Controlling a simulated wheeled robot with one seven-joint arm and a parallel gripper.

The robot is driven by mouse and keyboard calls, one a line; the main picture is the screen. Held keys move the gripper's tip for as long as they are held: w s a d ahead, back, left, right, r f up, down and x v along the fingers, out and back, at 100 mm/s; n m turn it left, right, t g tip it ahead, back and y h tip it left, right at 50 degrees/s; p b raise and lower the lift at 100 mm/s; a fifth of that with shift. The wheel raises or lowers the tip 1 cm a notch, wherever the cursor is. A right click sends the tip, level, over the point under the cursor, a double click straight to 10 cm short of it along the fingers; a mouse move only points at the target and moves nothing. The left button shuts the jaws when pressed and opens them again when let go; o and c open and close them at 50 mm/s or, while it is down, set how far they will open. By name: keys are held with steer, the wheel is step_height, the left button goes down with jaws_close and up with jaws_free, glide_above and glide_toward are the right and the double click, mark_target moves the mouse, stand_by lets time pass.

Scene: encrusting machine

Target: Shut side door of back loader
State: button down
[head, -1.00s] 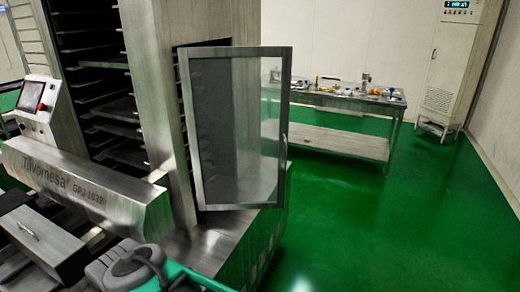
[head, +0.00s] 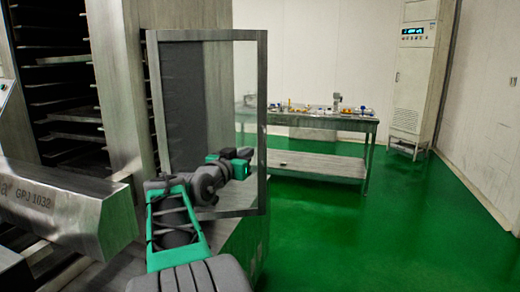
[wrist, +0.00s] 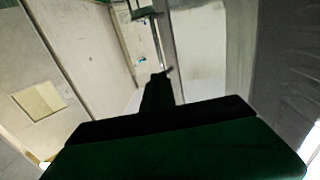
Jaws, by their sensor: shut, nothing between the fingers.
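The side door (head: 262,90) is a metal-framed clear panel on the back loader (head: 118,90). In the head view it stands open, swung out to the right of the loader's tall metal post. My gripper (head: 246,153) is shut and empty. It overlaps the lower right part of the door in the picture, near the free edge; whether it touches cannot be told. In the wrist view the dark gripper (wrist: 165,74) points up at a pale panel and upright metal edges, probably the door (wrist: 198,60).
A metal table (head: 320,121) with small items stands behind the door. A tall control cabinet (head: 412,85) is at the back right. The green floor (head: 370,225) to the right is clear. The machine's metal housing (head: 70,205) is at lower left.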

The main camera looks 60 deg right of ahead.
mark_target(264, 142)
steer(key=d, duration=1)
steer(key=shift+w+p, duration=0.25)
steer(key=shift+p, duration=0.1)
steer(key=shift+w, duration=0.15)
